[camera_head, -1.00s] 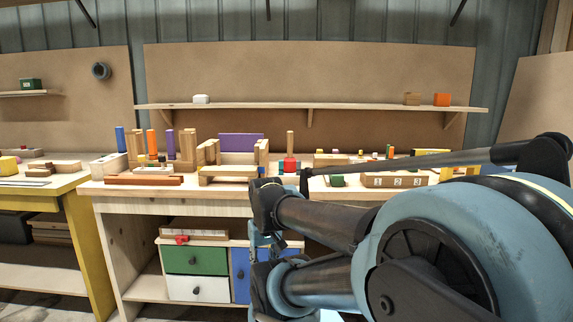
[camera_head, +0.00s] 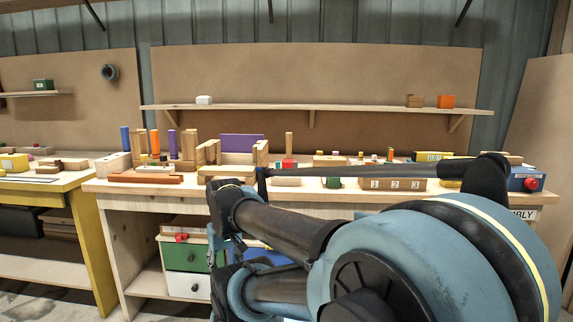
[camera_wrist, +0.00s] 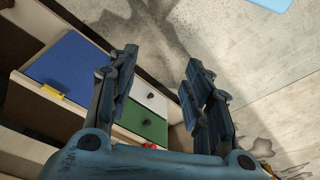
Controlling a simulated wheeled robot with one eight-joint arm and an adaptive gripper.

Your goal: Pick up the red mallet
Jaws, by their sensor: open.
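What looks like the red mallet (camera_head: 288,164) stands on the workbench in the head view, its red head low and its wooden handle upright. My arm crosses just in front of it and may cover its lower part. My gripper (camera_wrist: 160,85) is open and empty in the wrist view, its two dark fingers spread apart. It faces the floor and a drawer unit, away from the mallet, which I cannot make out in the wrist view. In the head view my arm hides most of the gripper.
The workbench (camera_head: 100,187) holds wooden blocks, a purple board (camera_head: 242,142) and a numbered block (camera_head: 392,184). A blue box with a red button (camera_head: 527,179) is at the right end. Below is a drawer unit (camera_head: 187,257). The floor (camera_wrist: 245,60) beside it looks clear.

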